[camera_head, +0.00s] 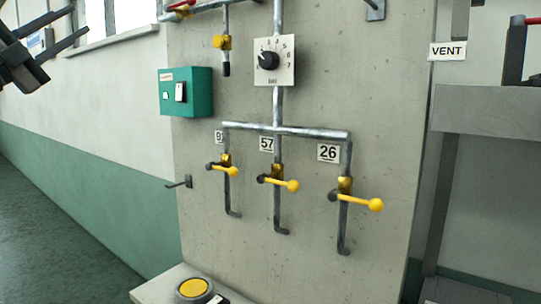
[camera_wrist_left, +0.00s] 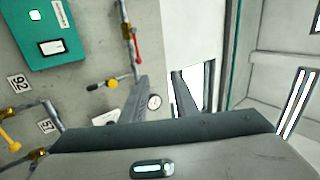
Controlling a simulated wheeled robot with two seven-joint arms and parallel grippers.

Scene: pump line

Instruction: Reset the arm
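My left gripper (camera_head: 81,20) is at the top left of the head view, raised in front of the white wall and window and to the left of the concrete panel. Its two dark fingers are apart with nothing between them. In the left wrist view the left gripper (camera_wrist_left: 159,75) also shows its fingers spread and empty, with a gauge and window in the background. It touches nothing that I can see. My right gripper is in neither view.
The concrete panel (camera_head: 300,90) carries a green box (camera_head: 186,91), a dial (camera_head: 274,60) and three yellow-handled valves (camera_head: 285,184). A yellow button (camera_head: 193,288) is on a ledge below. A grey shelf (camera_head: 490,110) stands right, near the VENT sign (camera_head: 447,51).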

